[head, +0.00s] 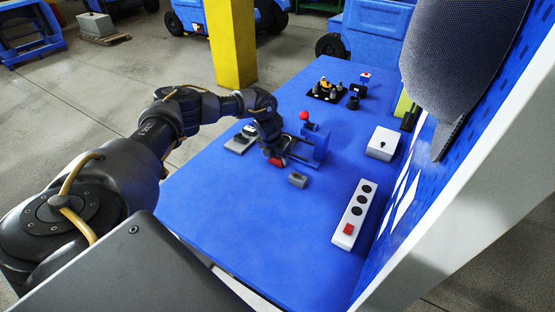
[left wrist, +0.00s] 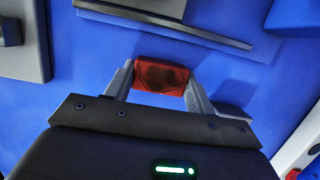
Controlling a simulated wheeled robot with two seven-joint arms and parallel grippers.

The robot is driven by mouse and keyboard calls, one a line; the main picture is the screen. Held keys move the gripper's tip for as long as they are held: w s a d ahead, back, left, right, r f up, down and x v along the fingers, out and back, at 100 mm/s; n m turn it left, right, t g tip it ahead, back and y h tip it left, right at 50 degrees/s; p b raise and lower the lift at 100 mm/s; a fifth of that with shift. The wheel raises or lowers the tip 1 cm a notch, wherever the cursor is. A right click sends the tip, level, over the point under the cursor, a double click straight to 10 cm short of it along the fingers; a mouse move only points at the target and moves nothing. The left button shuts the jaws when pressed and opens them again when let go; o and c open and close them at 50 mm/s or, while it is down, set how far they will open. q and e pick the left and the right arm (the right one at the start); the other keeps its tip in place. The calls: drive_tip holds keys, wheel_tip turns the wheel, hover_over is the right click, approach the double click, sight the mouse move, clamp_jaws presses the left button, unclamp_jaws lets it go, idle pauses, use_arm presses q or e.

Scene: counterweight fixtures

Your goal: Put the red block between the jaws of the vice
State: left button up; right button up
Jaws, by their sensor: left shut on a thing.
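The red block (left wrist: 160,76) is held between the two fingertips of my left gripper (left wrist: 160,84). In the head view the red block (head: 276,161) shows just below my left gripper (head: 274,152), low over the blue table. A blue vice (head: 316,146) stands right beside the gripper, to its right, with grey parts reaching towards the gripper. A red knob (head: 304,116) shows above and behind it. The gripper partly hides the vice's near side, so I cannot tell the jaw gap. My right gripper is in neither view.
A small grey block (head: 298,180) lies in front of the vice. A grey device (head: 241,141) sits left of the gripper. A white socket strip (head: 352,214) and a white box (head: 382,143) lie to the right. The front left of the blue table (head: 225,205) is clear.

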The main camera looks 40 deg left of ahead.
use_arm(q)
drive_tip(key=shift+r, duration=0.1)
drive_tip(key=shift+r, duration=0.25)
wheel_tip(320, 180, up, 2)
drive_tip(key=shift+r+b, duration=0.1)
drive_tip(key=shift+b, duration=0.7)
drive_tip(key=s+d+r, duration=0.8)
drive_tip(key=s+r, duration=0.2)
drive_tip(key=s, duration=0.1)
drive_tip(key=shift+s, duration=0.2)
drive_tip(key=shift+d, duration=0.15)
